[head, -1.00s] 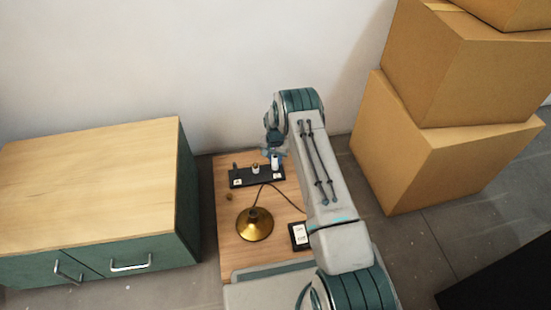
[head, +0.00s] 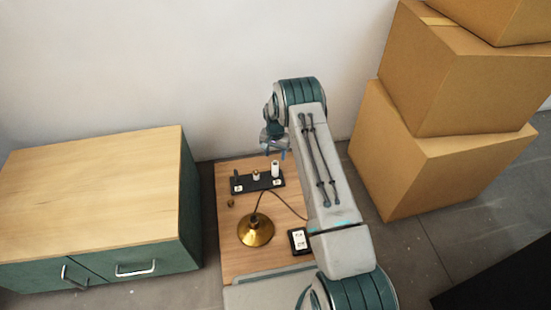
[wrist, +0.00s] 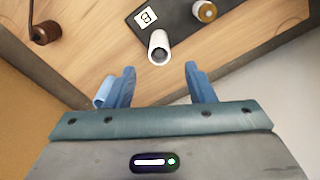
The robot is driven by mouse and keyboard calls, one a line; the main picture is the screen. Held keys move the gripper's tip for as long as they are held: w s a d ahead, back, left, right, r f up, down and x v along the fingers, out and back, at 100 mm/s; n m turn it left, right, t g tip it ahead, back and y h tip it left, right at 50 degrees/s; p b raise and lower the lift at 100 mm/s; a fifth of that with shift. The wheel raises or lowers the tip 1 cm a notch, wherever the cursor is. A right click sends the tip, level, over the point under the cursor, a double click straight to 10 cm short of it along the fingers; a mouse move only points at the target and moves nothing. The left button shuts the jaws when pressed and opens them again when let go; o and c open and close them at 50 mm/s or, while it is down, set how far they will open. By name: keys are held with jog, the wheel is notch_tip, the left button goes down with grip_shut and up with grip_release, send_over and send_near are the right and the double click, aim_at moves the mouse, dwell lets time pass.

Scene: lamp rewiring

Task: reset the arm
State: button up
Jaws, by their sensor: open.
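My gripper (head: 275,152) hangs above the back of the wooden work board (head: 232,255). In the wrist view my gripper (wrist: 160,86) has its blue fingers wide apart with nothing between them. A white cylinder (head: 275,169) stands upright at the right end of a black holder (head: 262,184), apart from the fingers. In the wrist view the white cylinder (wrist: 159,46) shows just beyond the gap between the fingers. A light blue piece (wrist: 103,92) shows beside the left finger; I cannot tell what it is.
A brass lamp base (head: 255,230) with a dark cord stands on the board. A small brass-and-white part (head: 256,175) sits in the holder. A brown spool (wrist: 43,31) lies left. A black device (head: 299,240) is near my arm. A cabinet (head: 90,190) and cardboard boxes (head: 440,160) flank the board.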

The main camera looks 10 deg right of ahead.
notch_tip(320, 180, up, 6)
jog(key=shift+f+p, duration=0.15)
jog(key=shift+p, duration=0.6)
jog(key=s+r+n+t+p, duration=0.1)
jog(key=s+r+p, duration=0.55)
jog(key=r, duration=1.15)
jog(key=s+r+n+p, duration=0.1)
jog(key=s+r+p, duration=0.55)
jog(key=r, duration=1.05)
jog(key=s+r+n+t+p, duration=0.1)
jog(key=s+r+p, duration=0.3)
jog(key=r+p, duration=0.95)
jog(key=s+r+n+p, duration=0.2)
jog(key=s+r+p, duration=0.8)
jog(key=s+r, duration=1.1)
notch_tip(320, 180, up, 3)
jog(key=shift+s+f+n+t, duration=0.15)
jog(key=shift+s+n+t, duration=0.2)
jog(key=shift+n+t, duration=0.05)
